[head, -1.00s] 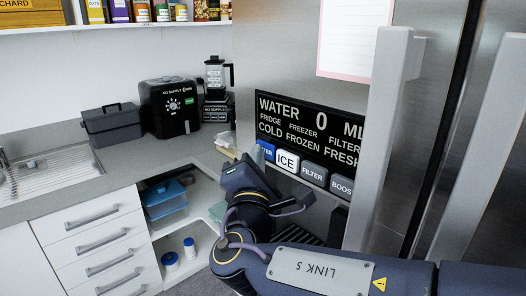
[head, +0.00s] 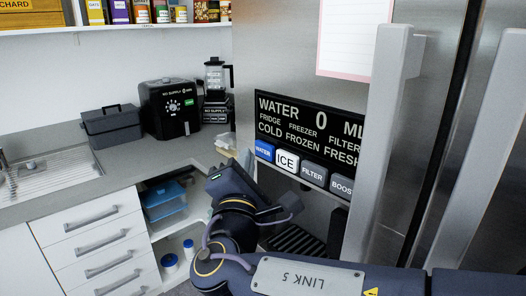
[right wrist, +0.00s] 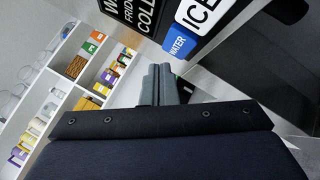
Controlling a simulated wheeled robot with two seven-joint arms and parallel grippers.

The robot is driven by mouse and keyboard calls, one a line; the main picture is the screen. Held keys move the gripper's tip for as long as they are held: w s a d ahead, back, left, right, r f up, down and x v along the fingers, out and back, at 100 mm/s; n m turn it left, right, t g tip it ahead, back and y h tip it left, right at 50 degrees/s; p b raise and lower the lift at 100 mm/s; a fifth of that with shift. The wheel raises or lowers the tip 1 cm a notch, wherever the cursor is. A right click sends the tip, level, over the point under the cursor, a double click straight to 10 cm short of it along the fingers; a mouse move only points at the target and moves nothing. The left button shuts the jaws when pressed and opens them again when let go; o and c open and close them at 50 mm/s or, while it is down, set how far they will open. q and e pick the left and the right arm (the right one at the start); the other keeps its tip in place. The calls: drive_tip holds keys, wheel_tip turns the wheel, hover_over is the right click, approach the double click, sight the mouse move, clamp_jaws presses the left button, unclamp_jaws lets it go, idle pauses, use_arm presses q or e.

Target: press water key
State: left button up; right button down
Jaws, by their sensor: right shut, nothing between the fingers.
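The blue water key (head: 264,151) is the leftmost key in the row under the black display (head: 310,130) on the fridge door. The display reads WATER 0 ML. The water key also shows in the right wrist view (right wrist: 179,45), uncovered. My right gripper (right wrist: 159,70) is shut and empty; its grey fingertips appear just below and left of the water key there, with no visible contact. In the head view my right gripper's dark body is below and left of the key, and its fingers are mostly hidden. My left gripper is not in view.
A fridge handle (head: 390,130) stands out further right. Left are a counter (head: 120,165), a black appliance (head: 170,107), a blender (head: 215,90) and an open cabinet with containers.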

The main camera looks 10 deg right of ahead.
drive_tip(key=shift+s+a, duration=0.6)
drive_tip(key=shift+a, duration=0.25)
drive_tip(key=shift+s+a, duration=0.6)
drive_tip(key=shift+a, duration=0.2)
